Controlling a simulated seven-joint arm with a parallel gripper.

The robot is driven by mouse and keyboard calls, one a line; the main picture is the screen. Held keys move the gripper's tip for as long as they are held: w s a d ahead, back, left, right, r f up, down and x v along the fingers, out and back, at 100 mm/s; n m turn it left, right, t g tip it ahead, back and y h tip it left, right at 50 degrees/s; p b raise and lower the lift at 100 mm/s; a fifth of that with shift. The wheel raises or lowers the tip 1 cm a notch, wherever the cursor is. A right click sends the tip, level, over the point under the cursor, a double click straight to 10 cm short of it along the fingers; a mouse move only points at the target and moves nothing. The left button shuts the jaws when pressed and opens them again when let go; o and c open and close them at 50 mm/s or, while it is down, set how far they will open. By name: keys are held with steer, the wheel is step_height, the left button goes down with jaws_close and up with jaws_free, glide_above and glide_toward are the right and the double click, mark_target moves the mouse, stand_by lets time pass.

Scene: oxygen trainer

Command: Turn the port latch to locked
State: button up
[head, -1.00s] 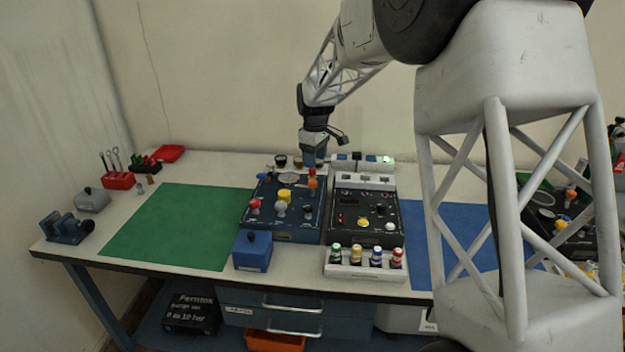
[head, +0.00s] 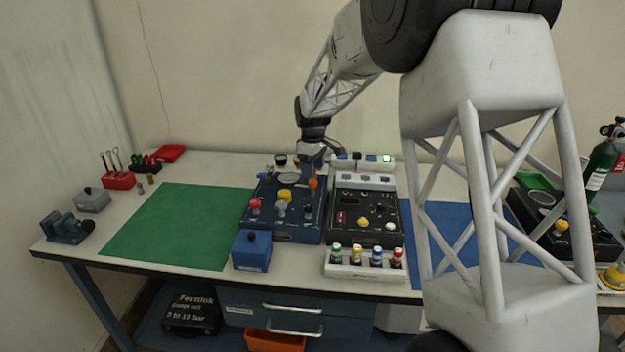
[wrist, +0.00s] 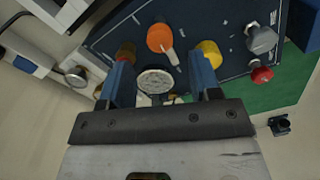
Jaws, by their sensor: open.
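A dark blue trainer panel (head: 268,222) on the bench carries several coloured controls. They include an orange knob (head: 313,183), a yellow knob (head: 285,194), a red knob (head: 255,204) and a round gauge (head: 288,178). I cannot tell for sure which control is the port latch. My gripper (head: 312,168) is over the panel's back part. In the wrist view its blue fingers (wrist: 161,75) are spread and empty, with the gauge (wrist: 155,81) showing between them.
A dark panel (head: 345,228) stands right of the blue one, with a bottle rack (head: 341,271) in front. A blue box (head: 252,251) stands front left. A green mat (head: 185,225) lies left and is clear. Part of a blue mat (head: 445,225) is behind my arm.

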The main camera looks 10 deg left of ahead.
mark_target(313, 181)
steer(key=shift+f, duration=2.35)
steer(key=shift+c, duration=0.4)
steer(key=c, duration=0.8)
steer(key=shift+c, duration=0.2)
